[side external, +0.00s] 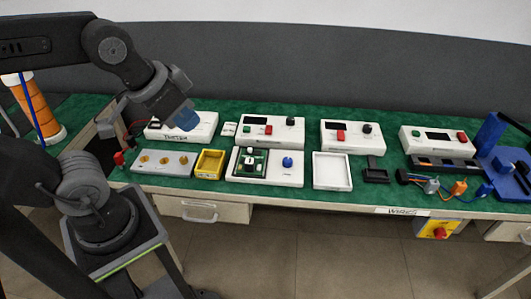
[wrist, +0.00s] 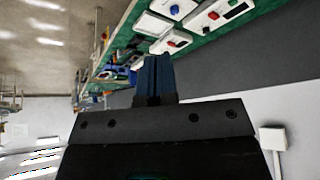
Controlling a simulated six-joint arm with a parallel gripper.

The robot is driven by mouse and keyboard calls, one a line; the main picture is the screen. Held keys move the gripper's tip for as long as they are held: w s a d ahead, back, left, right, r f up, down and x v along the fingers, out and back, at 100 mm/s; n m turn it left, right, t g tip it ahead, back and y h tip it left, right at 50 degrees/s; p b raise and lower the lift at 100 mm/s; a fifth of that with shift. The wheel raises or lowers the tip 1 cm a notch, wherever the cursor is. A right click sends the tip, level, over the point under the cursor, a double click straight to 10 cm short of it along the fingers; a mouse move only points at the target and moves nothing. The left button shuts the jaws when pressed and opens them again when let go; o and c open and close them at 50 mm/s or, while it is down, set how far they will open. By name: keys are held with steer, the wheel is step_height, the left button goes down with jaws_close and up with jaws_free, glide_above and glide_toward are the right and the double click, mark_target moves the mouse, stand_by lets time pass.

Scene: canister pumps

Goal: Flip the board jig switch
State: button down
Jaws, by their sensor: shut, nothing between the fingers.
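A white box holding a green circuit board (side external: 250,163) sits near the front of the bench, a little left of centre; it looks like the board jig. A blue round knob or switch (side external: 287,162) is on its right half; its setting is too small to tell. My gripper (side external: 184,119) is up and to the left of this box, above the white tester box (side external: 205,132), apart from the jig. Its blue fingers are together and empty; they also show in the wrist view (wrist: 154,75).
A grey block with brass knobs (side external: 160,163) and a yellow tray (side external: 210,163) lie left of the jig. An empty white tray (side external: 332,171) lies to its right. White control boxes, one with a red button (side external: 268,130), stand behind. A blue fixture (side external: 490,140) is far right.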

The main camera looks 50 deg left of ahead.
steer(key=w+a+r+n+g, duration=0.1)
steer(key=w+a+r+n, duration=0.2)
steer(key=w+n, duration=0.5)
steer(key=n+g, duration=0.5)
steer(key=n, duration=1.4)
glide_above(269, 126)
step_height(269, 126, down, 15)
steer(key=shift+f, duration=0.1)
step_height(269, 126, down, 14)
